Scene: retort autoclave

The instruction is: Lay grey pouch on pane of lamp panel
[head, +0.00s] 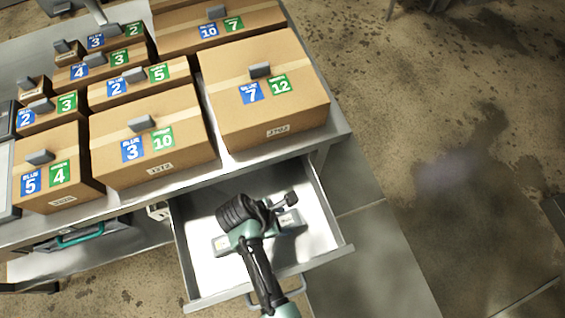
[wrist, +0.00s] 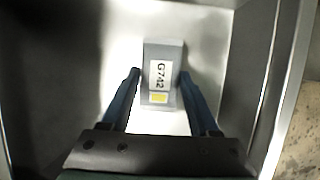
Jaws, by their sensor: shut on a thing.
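The grey pouch (wrist: 162,52) is a flat grey piece with a white label reading G742 and a yellow patch. My gripper (wrist: 160,76) is shut on it, one finger along each side. In the head view my gripper (head: 254,231) is over the open drawer, and the ends of the pouch show on both sides of it. I cannot tell whether the pouch touches the drawer floor. A pale flat panel (head: 4,182) is cut off at the left edge of the head view; I cannot tell whether it is the lamp panel.
The open drawer (head: 327,212) has raised metal walls around my gripper. Above it, the metal bench (head: 335,128) carries several cardboard boxes, a large one (head: 268,85) nearest its right end.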

